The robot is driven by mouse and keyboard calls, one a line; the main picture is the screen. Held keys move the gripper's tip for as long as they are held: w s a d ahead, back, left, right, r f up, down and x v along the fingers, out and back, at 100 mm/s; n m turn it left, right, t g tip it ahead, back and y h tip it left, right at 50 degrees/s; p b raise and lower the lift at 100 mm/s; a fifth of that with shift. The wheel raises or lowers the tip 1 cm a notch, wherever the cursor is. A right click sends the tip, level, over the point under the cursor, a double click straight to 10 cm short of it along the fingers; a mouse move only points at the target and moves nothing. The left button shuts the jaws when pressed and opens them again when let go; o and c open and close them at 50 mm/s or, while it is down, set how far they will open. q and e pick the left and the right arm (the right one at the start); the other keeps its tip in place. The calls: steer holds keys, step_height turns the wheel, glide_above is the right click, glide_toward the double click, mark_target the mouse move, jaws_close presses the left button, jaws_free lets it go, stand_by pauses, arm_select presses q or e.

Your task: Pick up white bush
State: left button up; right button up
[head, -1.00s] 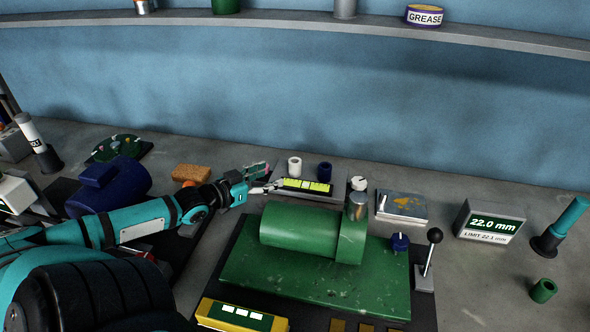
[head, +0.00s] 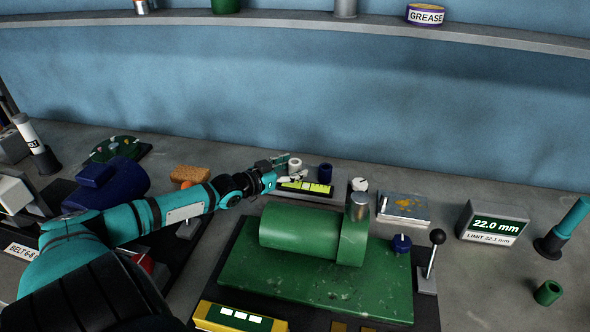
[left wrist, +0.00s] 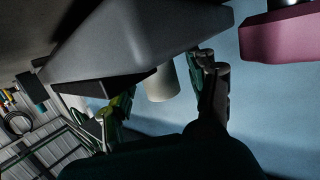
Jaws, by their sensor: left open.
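The white bush (head: 295,164) is a small upright hollow cylinder on the dark tray (head: 311,199) behind the green machine. In the left wrist view the white bush (left wrist: 160,84) shows between the two fingers, with clear gaps to them in the picture. My left gripper (head: 287,170) is open, at the left front side of the bush, with its fingers reaching towards it. In the left wrist view the fingers of my left gripper (left wrist: 163,88) are spread apart. I cannot tell whether either finger touches the bush. My right gripper is not in view.
A dark blue bush (head: 325,173) stands just right of the white one. A yellow-green level strip (head: 305,187) lies in front of both. An orange sponge (head: 190,175) lies to the left.

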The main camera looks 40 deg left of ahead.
arm_select(q)
steer(key=shift+x, duration=0.75)
jaws_close()
